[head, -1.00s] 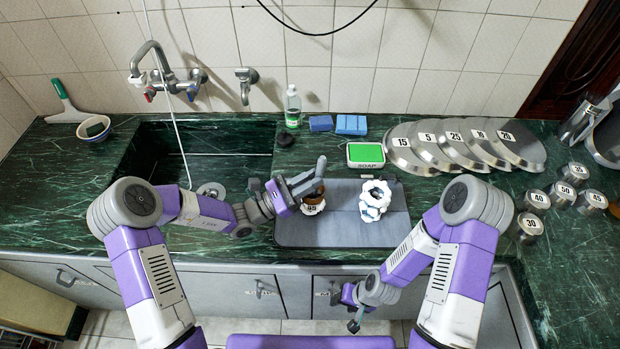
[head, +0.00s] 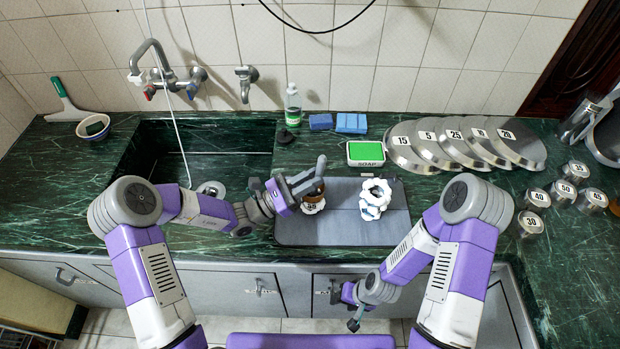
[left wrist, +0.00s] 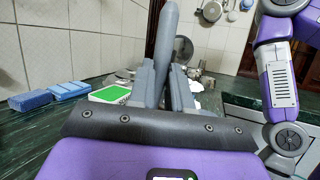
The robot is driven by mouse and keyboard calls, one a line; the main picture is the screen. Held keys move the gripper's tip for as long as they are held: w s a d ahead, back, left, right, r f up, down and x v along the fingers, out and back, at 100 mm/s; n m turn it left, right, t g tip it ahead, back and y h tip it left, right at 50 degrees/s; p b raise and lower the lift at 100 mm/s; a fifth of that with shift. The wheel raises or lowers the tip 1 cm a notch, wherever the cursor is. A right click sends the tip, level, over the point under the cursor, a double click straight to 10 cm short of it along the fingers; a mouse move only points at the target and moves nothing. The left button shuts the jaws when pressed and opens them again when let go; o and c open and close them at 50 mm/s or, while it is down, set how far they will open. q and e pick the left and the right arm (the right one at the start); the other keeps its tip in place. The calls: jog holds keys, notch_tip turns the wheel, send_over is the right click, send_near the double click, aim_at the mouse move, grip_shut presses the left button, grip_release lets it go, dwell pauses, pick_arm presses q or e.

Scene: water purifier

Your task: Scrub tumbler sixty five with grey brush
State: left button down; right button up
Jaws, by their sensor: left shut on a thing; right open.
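My left gripper (head: 300,187) is shut on the grey brush, whose grey handle (head: 321,165) sticks up between the fingers. The handle also shows upright in the left wrist view (left wrist: 165,50). My right gripper (head: 354,318) is open and empty, low in front of the counter.
The sink (head: 225,160) lies left of the mat. A green soap dish (head: 366,152), blue sponges (head: 351,123) and a bottle (head: 292,105) stand behind. Numbered lids (head: 456,148) and small numbered metal containers (head: 535,198) fill the right. The mat's front is clear.

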pick_arm(q)
jog(key=shift+f, duration=0.4)
jog(key=shift+d, duration=0.15)
